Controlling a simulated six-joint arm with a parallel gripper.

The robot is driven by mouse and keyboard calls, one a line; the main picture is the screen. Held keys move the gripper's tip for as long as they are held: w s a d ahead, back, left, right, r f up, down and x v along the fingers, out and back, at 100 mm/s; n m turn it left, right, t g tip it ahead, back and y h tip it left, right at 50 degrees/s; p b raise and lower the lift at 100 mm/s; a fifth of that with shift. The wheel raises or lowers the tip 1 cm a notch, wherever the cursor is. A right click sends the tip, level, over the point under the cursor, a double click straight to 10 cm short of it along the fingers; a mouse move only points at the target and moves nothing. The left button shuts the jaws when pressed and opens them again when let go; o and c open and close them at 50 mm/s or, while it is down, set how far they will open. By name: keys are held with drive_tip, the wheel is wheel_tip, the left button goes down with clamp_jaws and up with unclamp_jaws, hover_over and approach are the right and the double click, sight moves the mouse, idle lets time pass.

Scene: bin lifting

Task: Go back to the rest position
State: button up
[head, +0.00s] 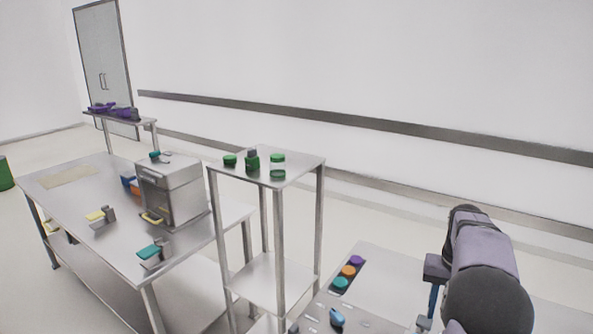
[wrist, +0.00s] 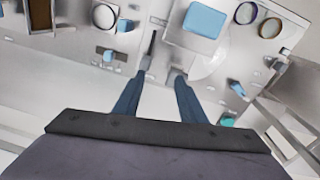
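My gripper (wrist: 163,78) shows in the wrist view with its two dark blue fingers apart and nothing between them. It hangs above metal surfaces and the pale floor.
A steel table (head: 75,205) with a metal box machine (head: 175,188) stands at the left. A tall stand (head: 300,163) holds green-lidded jars (head: 277,168). A lower bench (head: 385,270) near my arm bears coloured round items (head: 348,271). The wrist view shows a light blue square (wrist: 204,21).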

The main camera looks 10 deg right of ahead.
drive_tip(key=a+r+n+t+h+p, duration=0.15)
drive_tip(key=a+n, duration=0.45)
drive_tip(key=a, duration=0.8)
drive_tip(key=s+a+f+n+g+y+b, duration=0.1)
drive_tip(key=s+a+f, duration=0.4)
drive_tip(key=s+a, duration=0.35)
drive_tip(key=s+a+f+g+y+b, duration=0.1)
drive_tip(key=s+a+f+b, duration=0.1)
drive_tip(key=s+a+f, duration=0.55)
wheel_tip(320, 180, down, 30)
drive_tip(key=a+b, duration=0.1)
drive_tip(key=b, duration=3)
drive_tip(key=shift+a, duration=0.25)
drive_tip(key=shift+r, duration=0.1)
